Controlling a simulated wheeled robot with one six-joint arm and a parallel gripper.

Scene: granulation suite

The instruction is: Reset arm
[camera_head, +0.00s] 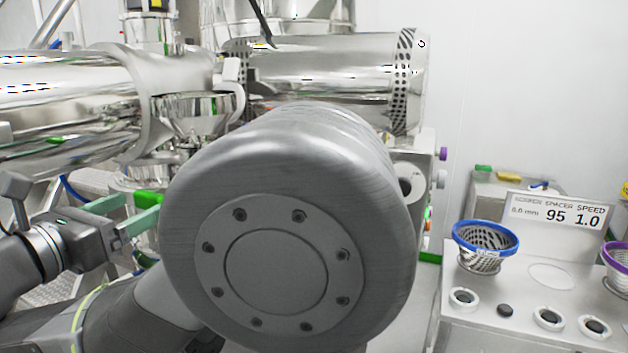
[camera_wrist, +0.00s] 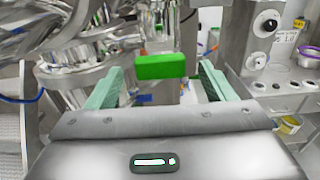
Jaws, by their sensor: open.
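My gripper (camera_head: 134,208) shows at the left of the head view, with its pale green fingers pointing right. In the wrist view my gripper (camera_wrist: 158,88) has its two fingers wide apart with nothing held between them. A bright green block-shaped part (camera_wrist: 160,66) shows beyond the fingers in the wrist view; I cannot tell its distance. A large grey rounded joint of my own arm fills the middle of the head view and hides much of what lies behind it.
Polished steel machinery (camera_head: 330,70) stands behind the arm. At the right, a bench (camera_head: 470,290) bears a blue-rimmed perforated basket (camera_head: 486,238), a purple-rimmed one (camera_head: 617,255) at the edge, and a sign (camera_head: 556,213) reading "95" and "1.0". Coloured items lie on a back counter (camera_head: 490,188).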

